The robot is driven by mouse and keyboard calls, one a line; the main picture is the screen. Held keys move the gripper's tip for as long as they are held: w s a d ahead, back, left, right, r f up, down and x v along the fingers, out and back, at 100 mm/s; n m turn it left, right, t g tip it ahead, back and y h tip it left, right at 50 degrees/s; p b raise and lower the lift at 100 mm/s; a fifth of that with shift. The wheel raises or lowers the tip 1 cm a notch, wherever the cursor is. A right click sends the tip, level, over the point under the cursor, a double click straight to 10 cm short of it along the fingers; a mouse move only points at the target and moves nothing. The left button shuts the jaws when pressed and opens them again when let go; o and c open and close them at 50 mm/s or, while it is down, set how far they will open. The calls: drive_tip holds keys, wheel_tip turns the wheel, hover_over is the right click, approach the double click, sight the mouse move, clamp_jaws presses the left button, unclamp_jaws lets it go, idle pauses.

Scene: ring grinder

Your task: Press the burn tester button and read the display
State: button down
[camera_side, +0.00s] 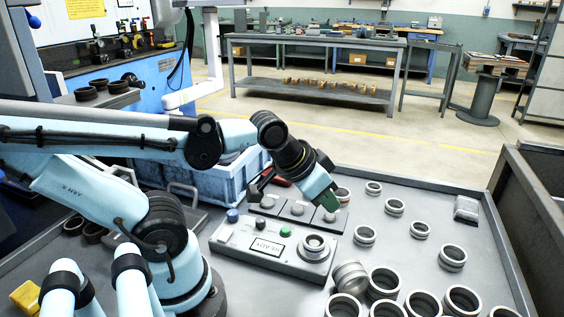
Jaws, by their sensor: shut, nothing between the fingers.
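The burn tester (236,240) is a grey box on the metal work table. Its display (267,246) shows dark lettering that looks like "READY". My gripper (327,200) is shut and empty, tilted downward, behind and above the tester's right part. It appears apart from the buttons. The fingertips are small and partly unclear against the grey panels behind.
A row of grey panels (297,209) lies just behind the tester. Several loose metal rings (452,257) stand on the table's right half and front. A blue crate (222,182) is behind left. A grey packet (466,209) lies near the right rim.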

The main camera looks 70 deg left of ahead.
drive_tip(key=shift+a, duration=0.1)
drive_tip(key=r+n+h, duration=0.1)
drive_tip(key=n+h, duration=0.1)
drive_tip(key=h, duration=0.3)
hover_over(281, 228)
drive_tip(key=shift+t, duration=0.3)
drive_tip(key=shift+f, duration=0.15)
idle(0.3)
drive_tip(key=shift+f, duration=4.25)
drive_tip(key=shift+f, duration=0.2)
drive_tip(key=shift+f, duration=0.25)
